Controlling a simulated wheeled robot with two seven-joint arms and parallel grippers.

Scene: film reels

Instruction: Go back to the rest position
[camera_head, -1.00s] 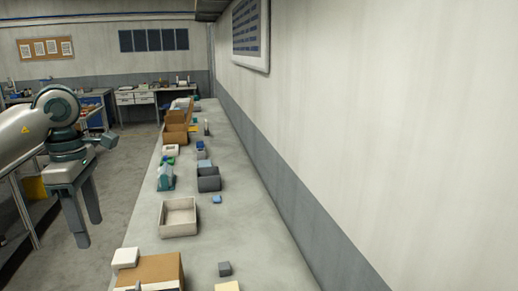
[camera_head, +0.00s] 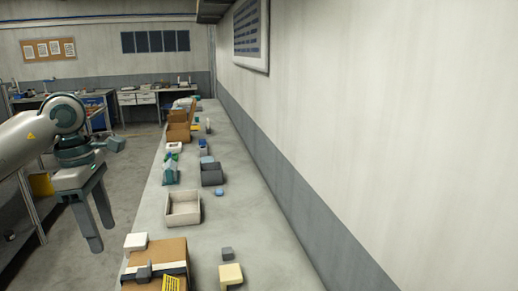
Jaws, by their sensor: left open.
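My left gripper (camera_head: 102,235) hangs over the floor to the left of the long bench, fingers pointing down. Its two fingers are apart with nothing between them. It is clear of the bench edge and touches nothing. My right gripper does not show in the head view. No film reel can be made out for certain.
A long grey bench (camera_head: 236,209) runs along the wall. It bears a cardboard box (camera_head: 172,252), a white block (camera_head: 136,241), a cream block (camera_head: 231,274), a small grey block (camera_head: 227,253), an open beige tray (camera_head: 183,221) and a dark grey bin (camera_head: 211,182). The floor beside it is clear.

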